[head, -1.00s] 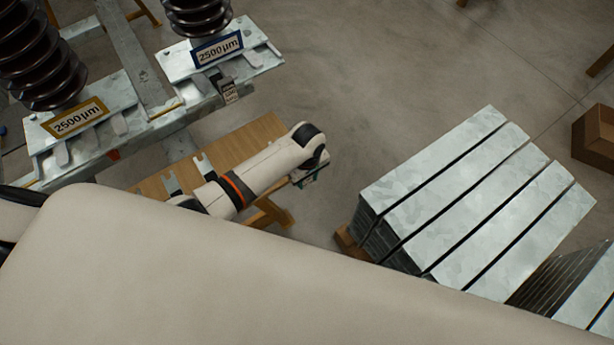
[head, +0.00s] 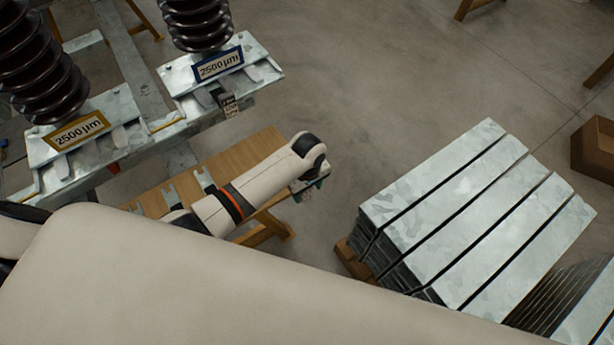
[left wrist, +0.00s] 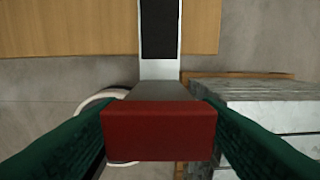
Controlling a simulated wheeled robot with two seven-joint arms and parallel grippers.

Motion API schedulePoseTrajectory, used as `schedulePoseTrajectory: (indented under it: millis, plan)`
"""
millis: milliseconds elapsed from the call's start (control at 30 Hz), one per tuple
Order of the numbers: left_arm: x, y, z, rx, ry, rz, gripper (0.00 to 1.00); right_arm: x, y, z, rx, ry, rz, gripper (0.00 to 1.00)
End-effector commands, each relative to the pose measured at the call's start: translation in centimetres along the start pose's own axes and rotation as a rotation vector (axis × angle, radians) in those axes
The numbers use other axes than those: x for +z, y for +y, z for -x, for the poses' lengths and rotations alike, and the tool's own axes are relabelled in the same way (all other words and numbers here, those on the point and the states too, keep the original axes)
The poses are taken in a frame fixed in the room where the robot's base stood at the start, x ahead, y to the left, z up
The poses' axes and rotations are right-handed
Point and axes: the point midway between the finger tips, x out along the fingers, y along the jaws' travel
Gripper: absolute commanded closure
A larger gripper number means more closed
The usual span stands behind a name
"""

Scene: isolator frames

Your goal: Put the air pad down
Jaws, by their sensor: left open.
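My left gripper (head: 309,184) is at the end of the pale arm, just off the right end of a wooden bench (head: 252,148). In the left wrist view its two green fingers (left wrist: 160,125) are open, one on each side of a red block (left wrist: 160,132). The block joins a silver bar with a black strip (left wrist: 159,28) that reaches over the wooden top. This piece may be the air pad; its label or underside does not show. I cannot tell whether it rests on the wood. My right gripper is not in view.
Stacked galvanized metal beams (head: 480,210) stand at the right. A metal frame with brown ribbed insulators (head: 40,75) and "2500µm" plates (head: 218,65) is at upper left. Slotted grey pieces (head: 205,180) lie on the bench. A cardboard box (head: 594,150) is at far right. Bare floor lies between.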

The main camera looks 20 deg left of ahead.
Motion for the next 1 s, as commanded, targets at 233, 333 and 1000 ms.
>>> schedulePoseTrajectory:
  millis: [233,333,1000]
  plan:
    - [0.1,-0.1,5.5,-0.005,-0.002,0.001,0.42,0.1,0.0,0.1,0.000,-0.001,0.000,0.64]
    - [0.1,0.0,7.4,-0.005,-0.002,0.001,0.42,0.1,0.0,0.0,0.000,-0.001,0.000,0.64]
    - [0.0,0.0,10.3,0.000,0.000,0.001,0.42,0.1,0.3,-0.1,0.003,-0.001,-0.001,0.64]
